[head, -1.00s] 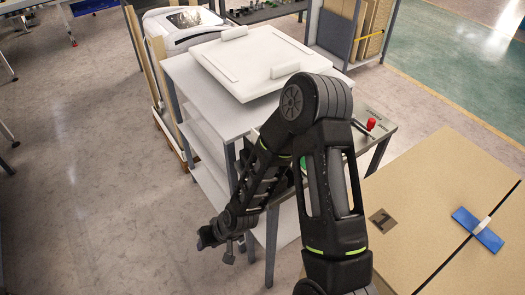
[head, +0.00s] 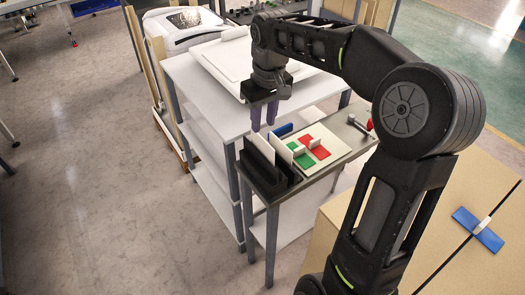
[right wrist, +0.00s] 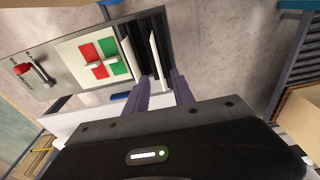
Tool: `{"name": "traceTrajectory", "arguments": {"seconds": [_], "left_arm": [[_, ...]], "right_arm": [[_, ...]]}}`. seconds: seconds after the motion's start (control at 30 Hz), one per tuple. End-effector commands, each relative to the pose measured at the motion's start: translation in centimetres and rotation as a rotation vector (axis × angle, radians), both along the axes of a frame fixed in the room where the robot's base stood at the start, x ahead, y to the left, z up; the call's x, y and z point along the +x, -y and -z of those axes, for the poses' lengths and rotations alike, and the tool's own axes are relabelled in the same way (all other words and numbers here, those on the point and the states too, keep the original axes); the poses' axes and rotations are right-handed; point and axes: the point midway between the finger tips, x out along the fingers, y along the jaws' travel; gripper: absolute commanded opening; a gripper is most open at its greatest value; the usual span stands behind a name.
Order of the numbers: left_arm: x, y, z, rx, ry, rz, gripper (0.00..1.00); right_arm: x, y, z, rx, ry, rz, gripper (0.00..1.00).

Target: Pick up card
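A white card (head: 262,147) stands upright in a black slotted holder (head: 262,178) at the left end of the small grey table. A second white card (head: 283,152) stands behind it in the holder. My right gripper (head: 265,128) points down with purple fingers just above the top edge of the first card. In the right wrist view the fingers (right wrist: 160,78) are apart, and a white card (right wrist: 155,55) shows edge-on in line with the gap between them. I cannot tell whether either finger touches it. My left gripper is not in view.
Right of the holder lies a pale board (head: 330,143) with red and green squares and white handles. A red-knobbed lever (head: 369,124) stands at the table's right end. A white shelf unit (head: 210,107) with a large white panel is behind. A cardboard box (head: 470,225) is front right.

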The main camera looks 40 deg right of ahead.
Motion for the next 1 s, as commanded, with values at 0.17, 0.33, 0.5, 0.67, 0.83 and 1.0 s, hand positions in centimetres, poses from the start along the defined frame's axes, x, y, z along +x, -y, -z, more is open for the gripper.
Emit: {"name": "traceTrajectory", "arguments": {"seconds": [0.17, 0.33, 0.5, 0.67, 0.83, 1.0], "left_arm": [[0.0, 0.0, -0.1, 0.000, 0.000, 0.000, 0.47], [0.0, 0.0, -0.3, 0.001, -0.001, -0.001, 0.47], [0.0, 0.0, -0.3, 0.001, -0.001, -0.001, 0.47], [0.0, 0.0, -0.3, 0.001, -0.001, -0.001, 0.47], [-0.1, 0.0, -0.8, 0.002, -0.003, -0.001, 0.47], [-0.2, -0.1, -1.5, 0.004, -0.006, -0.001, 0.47]], "right_arm": [[0.0, 0.0, 0.5, 0.001, -0.002, 0.000, 0.30], [0.2, 0.0, 2.2, 0.001, -0.002, -0.001, 0.30], [0.4, 0.0, 2.6, 0.000, 0.002, 0.000, 0.30], [0.4, 0.0, 2.7, 0.001, 0.001, 0.000, 0.30], [0.4, 0.1, 3.8, 0.002, -0.004, 0.001, 0.30], [0.6, 0.3, 6.4, 0.002, -0.004, 0.001, 0.30]]}}
